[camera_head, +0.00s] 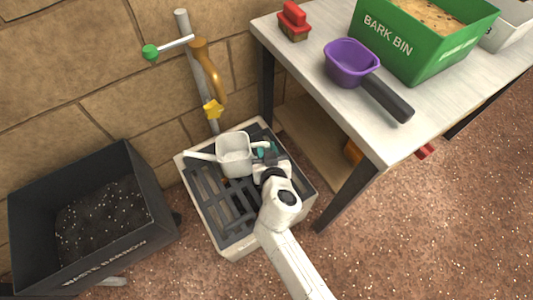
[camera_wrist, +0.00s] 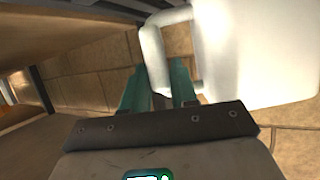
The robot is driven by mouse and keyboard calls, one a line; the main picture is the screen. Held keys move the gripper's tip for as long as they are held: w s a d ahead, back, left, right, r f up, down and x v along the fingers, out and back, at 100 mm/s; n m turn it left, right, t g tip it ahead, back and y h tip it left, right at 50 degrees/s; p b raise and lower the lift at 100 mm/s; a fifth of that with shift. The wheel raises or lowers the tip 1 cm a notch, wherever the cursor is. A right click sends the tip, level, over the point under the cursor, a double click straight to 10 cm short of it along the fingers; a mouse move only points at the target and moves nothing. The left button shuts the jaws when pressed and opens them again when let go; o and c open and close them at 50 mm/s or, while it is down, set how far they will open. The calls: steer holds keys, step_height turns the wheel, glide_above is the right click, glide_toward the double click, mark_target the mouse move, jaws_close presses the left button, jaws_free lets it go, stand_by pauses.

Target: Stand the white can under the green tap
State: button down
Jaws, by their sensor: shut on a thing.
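The white can (camera_head: 235,158) is over the slatted drain tray (camera_head: 191,183), upright, its spout pointing left. I cannot tell whether its base touches the slats. My gripper (camera_head: 263,151) is on its right side, shut on its handle. In the wrist view the teal fingers of my gripper (camera_wrist: 160,92) are at the handle, and the can's white body (camera_wrist: 265,50) fills the upper right. The green tap knob (camera_head: 150,52) is on a pale arm off the grey standpipe (camera_head: 184,28), up and left of the can.
A copper-coloured spout (camera_head: 208,70) and a yellow star-shaped knob (camera_head: 213,110) are on the standpipe, behind the can. A black bin (camera_head: 135,235) stands left of the tray. The table (camera_head: 300,65) at right holds a purple scoop (camera_head: 350,62) and a green bark bin (camera_head: 415,50).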

steer(key=c, duration=0.9)
jaws_free()
steer(key=shift+f, duration=0.25)
steer(key=p+v, duration=0.3)
steer(key=v, duration=0.9)
